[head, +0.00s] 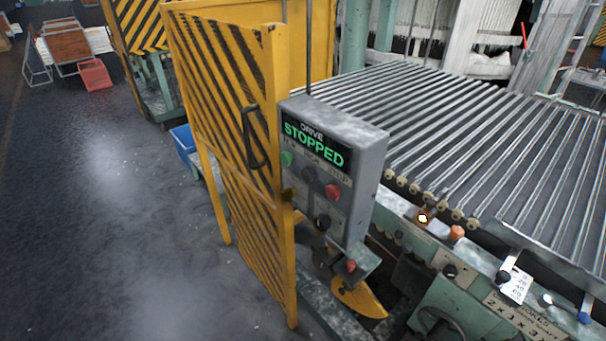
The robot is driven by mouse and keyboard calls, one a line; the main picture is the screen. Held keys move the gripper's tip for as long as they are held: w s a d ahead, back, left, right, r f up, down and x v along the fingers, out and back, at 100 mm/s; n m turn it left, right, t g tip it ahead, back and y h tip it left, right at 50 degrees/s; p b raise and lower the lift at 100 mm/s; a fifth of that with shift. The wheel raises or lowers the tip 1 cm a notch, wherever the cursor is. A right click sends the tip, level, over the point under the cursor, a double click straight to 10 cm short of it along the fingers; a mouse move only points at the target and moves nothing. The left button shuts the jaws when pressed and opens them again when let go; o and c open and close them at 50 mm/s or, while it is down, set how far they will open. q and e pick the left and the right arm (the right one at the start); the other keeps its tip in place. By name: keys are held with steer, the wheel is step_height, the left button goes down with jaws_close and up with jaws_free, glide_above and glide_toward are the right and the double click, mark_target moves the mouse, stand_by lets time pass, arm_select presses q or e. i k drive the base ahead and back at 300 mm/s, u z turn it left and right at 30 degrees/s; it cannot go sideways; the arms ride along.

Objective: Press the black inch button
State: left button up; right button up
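A grey control box (357,195) hangs in the middle of the head view. Its screen (313,145) reads "DRIVE STOPPED" in green letters. Below the screen is a slanting row of three buttons: a green one (287,158) at left, the black inch button (309,174) in the middle and a red one (332,191) at right. The small labels above them are only partly legible. A dark knob (322,221) sits lower on the same face. Neither of my grippers is in view, and nothing touches the buttons.
A yellow-and-black striped gate (240,120) stands open just left of the box, close to its face. A green machine panel (470,290) with knobs is at lower right. The floor (110,220) at left is clear.

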mark_target(308, 173)
steer(key=u, duration=1.4)
steer(key=k, duration=0.9)
steer(key=z, duration=1.7)
steer(key=i, duration=0.5)
steer(key=z, duration=0.05)
